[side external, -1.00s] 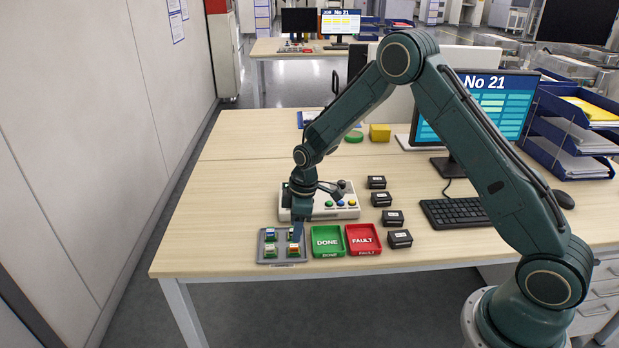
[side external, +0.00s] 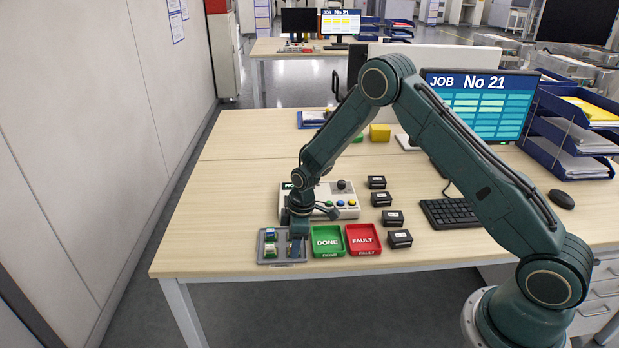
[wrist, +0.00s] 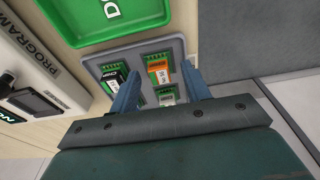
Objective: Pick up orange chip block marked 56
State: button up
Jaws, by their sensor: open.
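The orange chip block (wrist: 158,70), a green board with an orange chip and a white label, sits in the grey tray (wrist: 181,48). Its number is too small to read surely. My gripper (wrist: 160,72) is open, its two blue fingers reaching down on either side of this block in the wrist view. I cannot tell whether they touch it. In the side external view my gripper (side external: 298,236) is low over the right part of the tray (side external: 264,259) and hides the blocks there.
A block with a black chip (wrist: 112,76) sits beside the left finger, and a pale-chip block (wrist: 167,95) lies between the fingers, nearer the palm. The green DONE tray (side external: 327,241), red FAULT tray (side external: 362,239) and programmer (side external: 345,207) stand close by. Several black boxes (side external: 400,239) are farther right.

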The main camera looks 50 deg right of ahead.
jog(key=shift+f, duration=0.1)
dwell(0.4)
grip_shut()
jog(key=shift+r, duration=0.2)
notch_tip(320, 180, up, 20)
jog(key=shift+f, duration=0.15)
dwell(0.6)
dwell(0.4)
